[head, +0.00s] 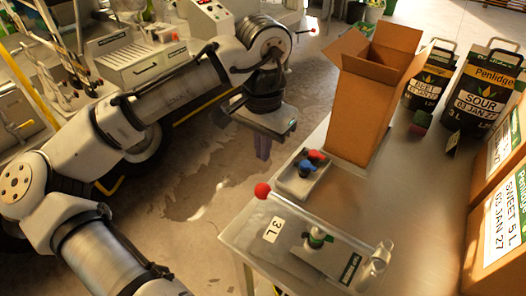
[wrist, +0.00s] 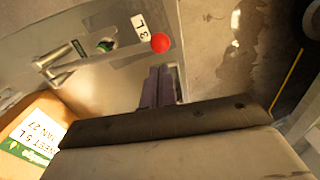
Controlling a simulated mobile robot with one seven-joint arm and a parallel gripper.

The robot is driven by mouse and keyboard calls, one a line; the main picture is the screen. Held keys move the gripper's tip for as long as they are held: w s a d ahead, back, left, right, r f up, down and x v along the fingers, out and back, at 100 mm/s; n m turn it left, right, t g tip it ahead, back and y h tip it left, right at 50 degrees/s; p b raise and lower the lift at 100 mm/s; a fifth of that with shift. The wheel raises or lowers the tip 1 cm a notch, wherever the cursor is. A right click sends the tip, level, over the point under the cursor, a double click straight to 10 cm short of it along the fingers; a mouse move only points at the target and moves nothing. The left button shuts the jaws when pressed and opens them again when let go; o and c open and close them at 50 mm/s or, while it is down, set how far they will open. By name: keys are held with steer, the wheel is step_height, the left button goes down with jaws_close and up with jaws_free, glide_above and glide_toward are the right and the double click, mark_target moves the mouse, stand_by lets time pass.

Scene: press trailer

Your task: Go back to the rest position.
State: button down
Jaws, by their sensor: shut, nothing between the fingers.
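My gripper (head: 263,147) hangs from my arm at the upper middle of the head view, over the floor and left of the steel table (head: 235,232). Its purple-grey fingers point down and are shut with nothing between them. In the wrist view the shut fingers (wrist: 158,86) show at the centre, with the table (wrist: 95,75) beyond them. The fingers appear apart from everything on the table. My gripper's body hides the lower part of the wrist view.
On the table are a red-knobbed lever (head: 262,190), a grey tray (head: 290,184) with red and blue pieces, a tall open carton (head: 357,112) and black containers (head: 480,95). Printed boxes (head: 500,225) stand at right. A machine (head: 150,60) stands at upper left. Floor between is clear.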

steer(key=shift+r, duration=0.55)
